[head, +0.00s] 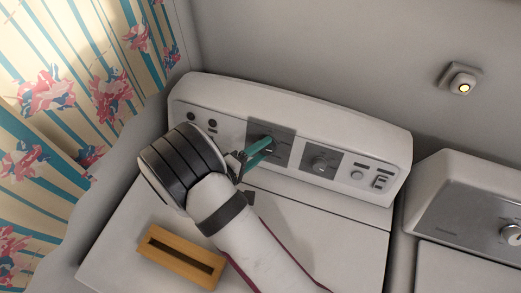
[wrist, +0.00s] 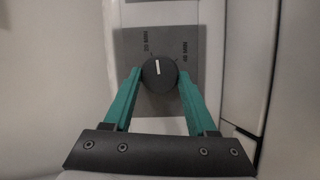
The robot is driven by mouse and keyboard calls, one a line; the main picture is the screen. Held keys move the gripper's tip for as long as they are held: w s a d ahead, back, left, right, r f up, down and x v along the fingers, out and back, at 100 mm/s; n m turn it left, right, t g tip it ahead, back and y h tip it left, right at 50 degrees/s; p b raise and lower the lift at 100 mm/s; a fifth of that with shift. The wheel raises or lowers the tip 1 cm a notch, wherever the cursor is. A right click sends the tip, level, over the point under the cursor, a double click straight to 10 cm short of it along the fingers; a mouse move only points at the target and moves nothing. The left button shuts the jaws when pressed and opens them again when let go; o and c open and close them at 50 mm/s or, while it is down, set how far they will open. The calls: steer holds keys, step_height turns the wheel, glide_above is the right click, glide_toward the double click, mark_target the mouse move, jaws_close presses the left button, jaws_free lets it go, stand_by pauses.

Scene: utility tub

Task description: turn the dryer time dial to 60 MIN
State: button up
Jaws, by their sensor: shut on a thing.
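The dryer time dial (wrist: 159,84) is a dark round knob with a white pointer line on a grey panel plate (wrist: 128,42). The line points almost straight up in the wrist view, leaning very slightly. Two small printed labels stand above it, to left and right; they are turned and too small to read surely. My gripper (wrist: 160,75) has its two green fingers on opposite sides of the dial and is shut on it. In the head view my gripper (head: 264,147) reaches the left dark plate (head: 283,134) on the dryer console (head: 340,119), largely covering the dial.
A slotted wooden box (head: 165,262) lies on the dryer top. Another appliance (head: 460,205) stands at right. A patterned curtain (head: 75,80) hangs at left.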

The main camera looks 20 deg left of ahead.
steer(key=m+g+y, duration=0.1)
steer(key=m, duration=0.2)
steer(key=m+g+y, duration=0.1)
steer(key=m, duration=0.3)
steer(key=m+g+y, duration=0.1)
steer(key=m, duration=0.3)
steer(key=shift+w+d+r, duration=0.15)
steer(key=shift+d+r, duration=0.05)
steer(key=shift+r, duration=0.15)
steer(key=m+y, duration=0.1)
steer(key=m, duration=0.1)
steer(key=m+y, duration=0.1)
steer(key=m, duration=0.2)
steer(key=shift+d+y, duration=0.2)
steer(key=shift+y, duration=0.1)
steer(key=m+y, duration=0.2)
steer(key=m, duration=0.2)
steer(key=shift+d+m, duration=0.15)
steer(key=shift+m, duration=0.15)
steer(key=o, duration=1.4)
steer(key=shift+c, duration=0.2)
